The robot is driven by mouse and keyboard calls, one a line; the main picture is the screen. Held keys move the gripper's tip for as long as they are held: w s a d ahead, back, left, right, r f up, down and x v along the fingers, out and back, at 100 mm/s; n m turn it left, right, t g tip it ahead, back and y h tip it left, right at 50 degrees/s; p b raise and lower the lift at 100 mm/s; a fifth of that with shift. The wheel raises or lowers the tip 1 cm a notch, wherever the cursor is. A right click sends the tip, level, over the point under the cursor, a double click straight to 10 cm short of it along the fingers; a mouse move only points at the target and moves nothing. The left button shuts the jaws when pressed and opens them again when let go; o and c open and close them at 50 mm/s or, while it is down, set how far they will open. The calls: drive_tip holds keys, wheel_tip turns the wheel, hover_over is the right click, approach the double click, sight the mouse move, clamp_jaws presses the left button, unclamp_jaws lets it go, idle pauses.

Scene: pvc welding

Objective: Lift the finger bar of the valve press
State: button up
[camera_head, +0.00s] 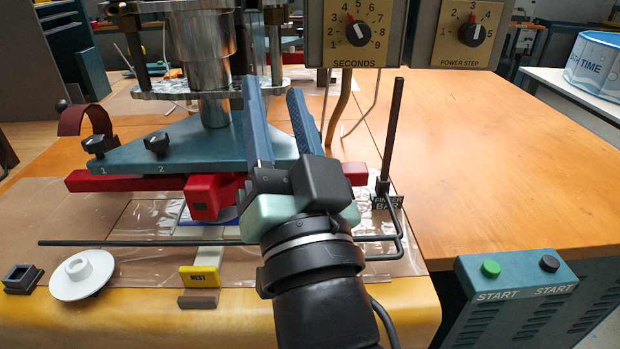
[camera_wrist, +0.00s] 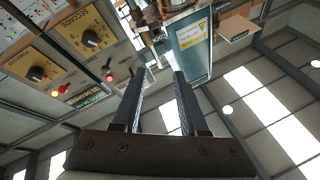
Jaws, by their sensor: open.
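The finger bar (camera_head: 140,243) is a thin black rod running level across the front of the valve press (camera_head: 170,150), low over the table. At its right end it bends back to an upright black rod (camera_head: 392,125) beside a small "FINGER BAR" label (camera_head: 387,202). My gripper (camera_head: 277,92) is open and empty, its blue fingers pointing up and away in front of the press. My wrist hides the middle of the bar. In the wrist view my fingers (camera_wrist: 155,80) stand apart with nothing between them, and the bar does not show.
A white flanged part (camera_head: 82,275), a small black square holder (camera_head: 22,279) and a yellow "NEST" block (camera_head: 200,276) lie at the front left. SECONDS and POWER STEP dial panels (camera_head: 355,33) hang above. A START button box (camera_head: 517,276) stands at right. The right tabletop is clear.

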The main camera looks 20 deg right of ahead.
drive_tip(key=d+f+m+g+h+p, duration=0.1)
drive_tip(key=d+f+m+g+p, duration=0.25)
drive_tip(key=d+f+m, duration=0.5)
drive_tip(key=m+g+h+p, duration=0.1)
drive_tip(key=m+g+p, duration=0.25)
drive_tip(key=m, duration=0.35)
approach(383, 259)
drive_tip(key=shift+g, duration=0.4)
drive_tip(key=x, duration=0.3)
drive_tip(key=b+x, duration=0.1)
drive_tip(key=x, duration=0.6)
drive_tip(key=shift+w+r, duration=0.3)
drive_tip(key=shift+w, duration=0.1)
clamp_jaws()
